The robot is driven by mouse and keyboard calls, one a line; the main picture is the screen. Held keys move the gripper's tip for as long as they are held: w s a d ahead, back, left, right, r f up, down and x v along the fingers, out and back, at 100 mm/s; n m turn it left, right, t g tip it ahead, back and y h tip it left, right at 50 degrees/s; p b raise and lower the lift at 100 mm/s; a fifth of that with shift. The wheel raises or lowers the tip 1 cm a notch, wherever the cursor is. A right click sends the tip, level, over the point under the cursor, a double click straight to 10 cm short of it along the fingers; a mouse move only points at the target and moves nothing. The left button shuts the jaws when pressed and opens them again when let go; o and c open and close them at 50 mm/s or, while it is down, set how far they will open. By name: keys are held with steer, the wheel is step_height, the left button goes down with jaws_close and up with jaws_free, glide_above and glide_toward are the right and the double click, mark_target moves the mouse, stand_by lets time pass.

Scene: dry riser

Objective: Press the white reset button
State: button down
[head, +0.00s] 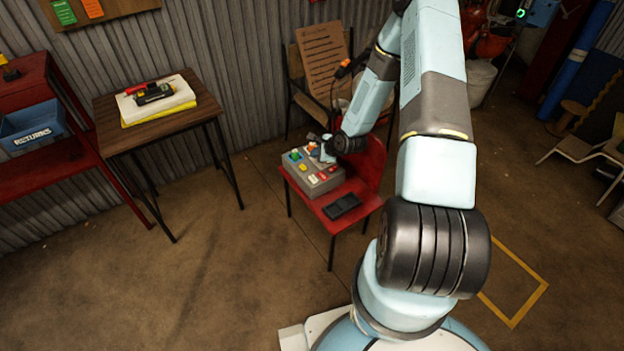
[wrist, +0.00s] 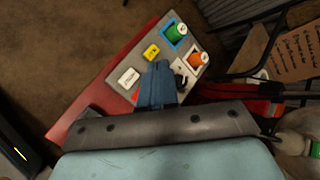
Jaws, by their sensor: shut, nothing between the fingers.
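The grey control box (head: 315,176) sits on a red chair (head: 352,188); the box also shows in the wrist view (wrist: 143,48). Lettering on the white button is too small to read. My gripper (wrist: 159,70) is shut and empty over the box, right of the white button; it also shows in the head view (head: 326,149). Its fingers hide part of the panel, and contact cannot be told.
A black flat object (head: 342,206) lies at the chair's front. A wooden table (head: 158,129) with a yellow-and-white stack stands left, and a red bench with a blue returns bin (head: 34,128) is beyond it. Floor is clear at front left.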

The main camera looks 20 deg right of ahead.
mark_target(315, 180)
steer(key=shift+s+a+f+m, duration=0.1)
steer(key=shift+a+f+m, duration=0.05)
steer(key=shift+f, duration=0.25)
steer(key=shift+a+f+m, duration=0.1)
steer(key=shift+f+m, duration=0.05)
steer(key=shift+f, duration=0.2)
steer(key=shift+f, duration=0.1)
steer(key=shift+f, duration=4.3)
steer(key=shift+f, duration=0.8)
steer(key=shift+r, duration=0.9)
steer(key=shift+r, duration=2.5)
